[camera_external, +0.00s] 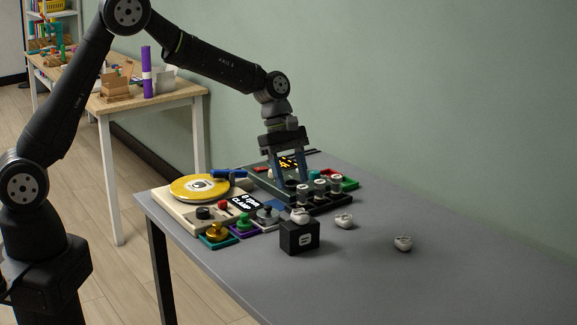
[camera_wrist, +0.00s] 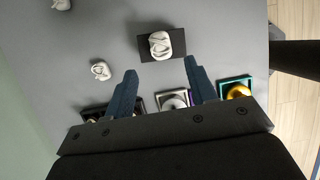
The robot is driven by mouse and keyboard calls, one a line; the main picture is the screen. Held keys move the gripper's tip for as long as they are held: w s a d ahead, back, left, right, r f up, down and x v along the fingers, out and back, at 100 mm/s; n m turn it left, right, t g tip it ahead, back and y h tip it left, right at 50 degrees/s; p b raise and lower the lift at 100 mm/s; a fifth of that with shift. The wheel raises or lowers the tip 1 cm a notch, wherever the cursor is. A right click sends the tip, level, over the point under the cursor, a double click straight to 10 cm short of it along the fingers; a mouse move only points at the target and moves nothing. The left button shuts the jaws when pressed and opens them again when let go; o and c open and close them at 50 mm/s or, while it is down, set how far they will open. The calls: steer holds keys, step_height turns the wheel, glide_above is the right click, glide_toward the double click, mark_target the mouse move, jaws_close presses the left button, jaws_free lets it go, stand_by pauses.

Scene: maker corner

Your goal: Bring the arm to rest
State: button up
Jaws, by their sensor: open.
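My gripper (camera_external: 289,182) is open, pointing down over the dark rack of cylindrical pieces at the back of the grey table (camera_external: 455,245). In the wrist view its two blue fingers (camera_wrist: 159,80) stand apart with nothing held between them. In the external view the fingertips overlap the rack area, and I cannot tell whether they touch anything there. My arm reaches from the left, bent high at the elbow.
A yellow turntable (camera_external: 200,187) sits left of the gripper. Knobs on coloured bases stand in front. A black block (camera_external: 299,238) carries a white lump (camera_external: 299,216); two more lumps (camera_external: 343,221) (camera_external: 403,243) lie on the table. The right side is mostly clear.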

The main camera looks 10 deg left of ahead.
mark_target(299, 212)
steer(key=x, duration=0.8)
steer(key=shift+f, duration=0.3)
step_height(299, 212, up, 3)
steer(key=shift+r, duration=0.8)
